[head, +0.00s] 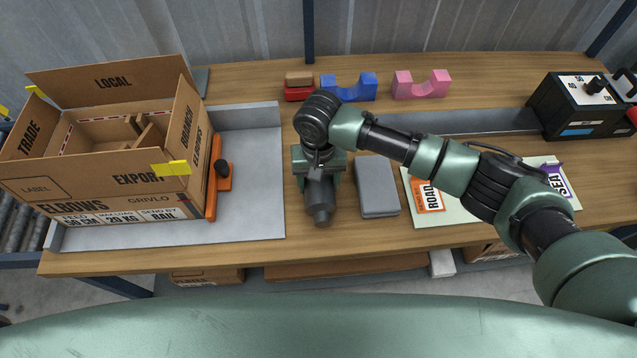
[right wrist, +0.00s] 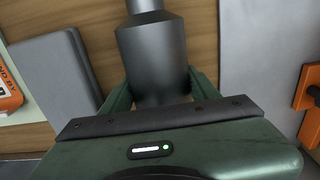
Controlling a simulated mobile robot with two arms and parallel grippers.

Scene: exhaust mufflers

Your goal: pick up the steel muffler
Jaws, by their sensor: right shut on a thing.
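The steel muffler (head: 320,203) is a dark grey metal can with a narrower pipe end pointing toward the front edge of the workbench. My right gripper (head: 319,174) is above it and shut on its body. In the right wrist view, the muffler (right wrist: 152,52) stands between the two green fingers of the gripper (right wrist: 162,88). The rear part of the muffler is hidden under the gripper and wrist. I cannot tell whether it touches the wooden top or is slightly above it. My left gripper is not in view.
An open cardboard box (head: 120,180) stands on a grey tray (head: 255,185) at left, beside an orange tool (head: 212,185). A grey block (head: 376,186) lies right of the muffler. Blue (head: 349,88) and pink (head: 421,86) cradles stand behind. A black device (head: 575,105) is at far right.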

